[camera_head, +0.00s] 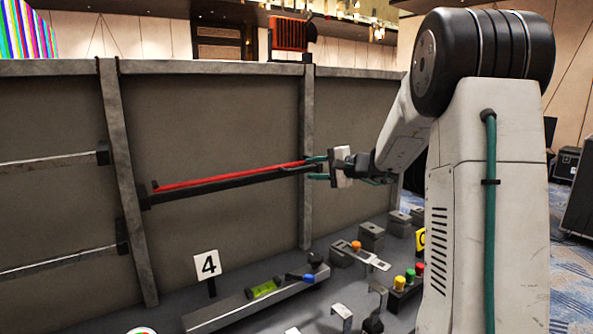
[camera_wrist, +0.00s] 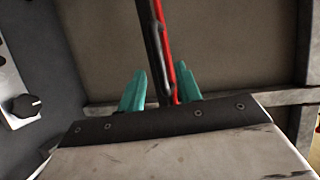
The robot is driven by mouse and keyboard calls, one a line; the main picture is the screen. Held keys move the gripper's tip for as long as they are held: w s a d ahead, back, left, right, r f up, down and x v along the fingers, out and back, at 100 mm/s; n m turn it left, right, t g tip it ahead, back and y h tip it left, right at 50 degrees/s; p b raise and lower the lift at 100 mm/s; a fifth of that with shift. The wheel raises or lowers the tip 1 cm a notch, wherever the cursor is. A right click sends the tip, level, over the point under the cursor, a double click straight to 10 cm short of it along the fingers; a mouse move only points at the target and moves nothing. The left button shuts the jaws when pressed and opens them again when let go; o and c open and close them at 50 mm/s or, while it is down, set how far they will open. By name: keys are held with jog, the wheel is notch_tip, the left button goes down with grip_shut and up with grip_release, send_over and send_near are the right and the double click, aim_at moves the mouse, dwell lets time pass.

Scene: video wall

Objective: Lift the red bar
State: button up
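The red bar (camera_head: 230,176) is long and thin and lies along a black rail (camera_head: 220,186) on the grey panel wall. Its left end has a small upturned tip. My gripper (camera_head: 314,167) is at the right end of the bar, with its teal fingers apart. In the wrist view, the red bar (camera_wrist: 165,50) and the black rail (camera_wrist: 151,40) run between the fingertips (camera_wrist: 160,88). The red bar is close to the right finger; whether it touches cannot be told. There is a gap beside the left finger. The bar's near end is hidden behind my gripper body.
A bench below holds a number 4 sign (camera_head: 207,265), a beam with a green level (camera_head: 264,289), a blue-handled part (camera_head: 301,278) and coloured buttons (camera_head: 410,275). A wall post (camera_head: 306,200) stands close to my gripper. An orange box (camera_head: 289,34) sits on the wall top.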

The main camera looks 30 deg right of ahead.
aim_at(304, 169)
jog(key=x, duration=0.6)
jog(key=shift+w+a+f, duration=0.1)
jog(key=shift+w+a, duration=0.1)
grip_shut()
jog(key=shift+f, duration=0.1)
